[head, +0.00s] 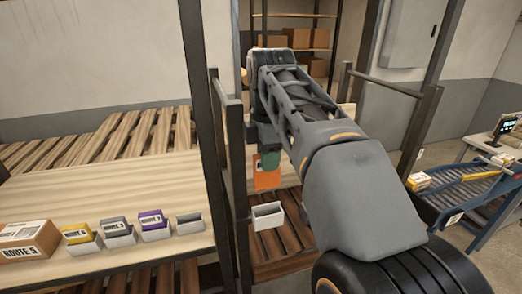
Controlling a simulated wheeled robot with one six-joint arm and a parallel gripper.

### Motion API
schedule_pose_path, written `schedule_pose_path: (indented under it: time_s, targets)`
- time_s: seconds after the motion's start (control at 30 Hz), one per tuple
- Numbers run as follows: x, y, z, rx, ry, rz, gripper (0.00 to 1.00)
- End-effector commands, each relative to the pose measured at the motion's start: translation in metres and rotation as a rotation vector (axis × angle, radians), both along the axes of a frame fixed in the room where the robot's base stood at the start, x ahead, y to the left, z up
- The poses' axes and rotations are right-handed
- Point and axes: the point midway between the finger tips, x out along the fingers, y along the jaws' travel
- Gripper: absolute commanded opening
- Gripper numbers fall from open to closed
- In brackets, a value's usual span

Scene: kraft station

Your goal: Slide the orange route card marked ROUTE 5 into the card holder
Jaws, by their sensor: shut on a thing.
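The orange route card (266,180) hangs upright below my gripper (269,157), which is shut on its upper part. Its marking cannot be read in this view. A white, open-topped card holder (267,217) stands below the card and looks empty. The card appears above the holder and apart from it. My arm reaches in from the right and hides part of the area behind the card.
A ROUTE 5 carton (27,240) sits left. Dark posts (205,110) stand near my arm.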

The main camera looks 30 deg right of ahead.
Motion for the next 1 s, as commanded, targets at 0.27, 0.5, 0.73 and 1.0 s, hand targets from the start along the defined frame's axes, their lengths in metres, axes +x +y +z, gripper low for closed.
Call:
schedule_pose_path:
  time_s: [0.27,0.5,0.73,1.0]
  targets:
    - [0.0,-0.001,-0.009,0.0,-0.001,-0.002,0.0]
    - [0.0,0.0,-0.025,0.0,-0.001,0.0,0.0]
    - [0.0,0.001,-0.043,0.0,-0.001,0.001,0.0]
    - [0.0,0.001,-0.057,0.0,-0.001,0.001,0.0]
